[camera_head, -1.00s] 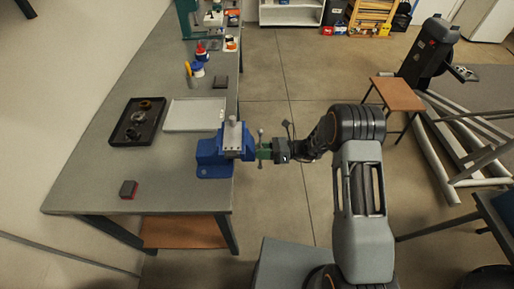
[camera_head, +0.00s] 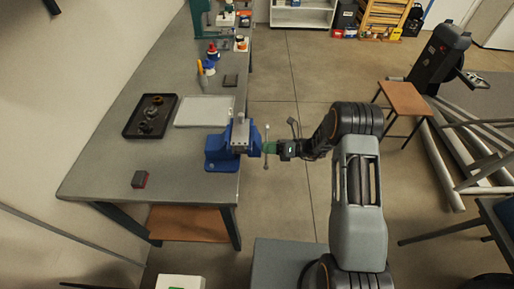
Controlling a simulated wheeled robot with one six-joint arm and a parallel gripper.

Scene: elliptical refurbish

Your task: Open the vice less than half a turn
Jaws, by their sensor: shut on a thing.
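The blue vice (camera_head: 219,153) is fixed at the right edge of the grey workbench (camera_head: 95,188). A grey metal part (camera_head: 240,132) stands upright at its jaws. The vice's handle bar (camera_head: 266,147) is a thin metal rod, nearly upright in the picture, on the right side of the vice. The fingertips are small here, and the exact contact with the bar is hard to make out.
A black tray (camera_head: 130,127) with round parts and a pale flat tray (camera_head: 182,112) lie on the bench. A small dark red-sided block (camera_head: 139,179) lies near the front. Bottles (camera_head: 212,52) stand farther back.

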